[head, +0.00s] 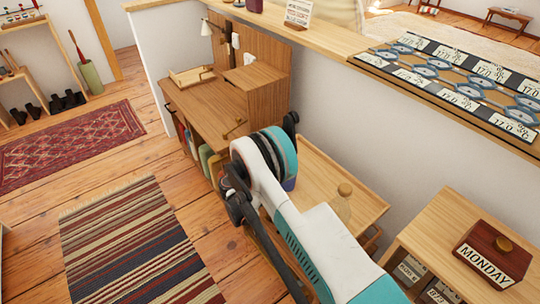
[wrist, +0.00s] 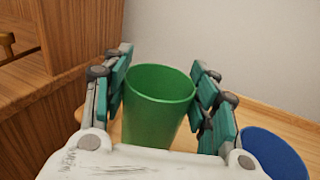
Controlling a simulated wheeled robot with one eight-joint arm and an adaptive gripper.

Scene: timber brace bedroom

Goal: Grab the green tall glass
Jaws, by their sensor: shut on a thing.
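The green tall glass (wrist: 158,105) stands between my gripper's two fingers in the wrist view, its open rim facing up. My gripper (wrist: 162,92) is shut on the green glass, with one teal-padded finger on each side of it. The glass's lower part is hidden behind my gripper's palm. In the head view my gripper (head: 287,130) is over the light wooden table beside the desk. The glass is hidden there by my arm.
A blue cup (wrist: 272,155) stands right of my gripper. A wooden cabinet (wrist: 65,85) rises close on the left. A wooden box marked MONDAY (head: 492,254) is at right. A white wall stands behind.

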